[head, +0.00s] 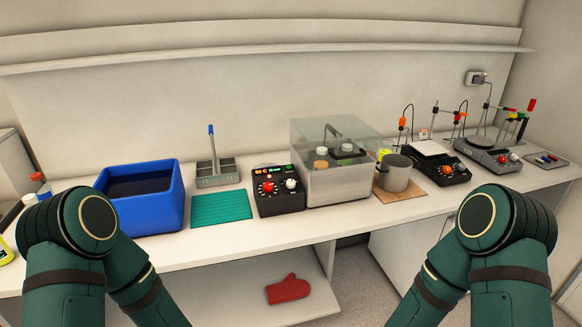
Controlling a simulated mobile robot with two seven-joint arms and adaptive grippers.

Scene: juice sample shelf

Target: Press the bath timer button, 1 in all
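The black control box (281,204) stands on the bench, against the left side of the clear-lidded bath (332,188). Its front has small lit red and green readouts along the top, a red round control (268,187) at left and a white round control (291,184) at right. I cannot tell at this size which part is the timer button. The bath is grey below with a transparent cover, and bottles with orange and white caps show inside. Both my arms come in from the bottom corners and bend downward; neither gripper is in view.
A blue tub (145,200) of dark liquid, a teal ribbed mat (221,207) and a grey caddy (216,172) stand left of the box. A metal pot (395,174) and black instruments (436,167) stand right. A red mitt (287,289) lies on the lower shelf.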

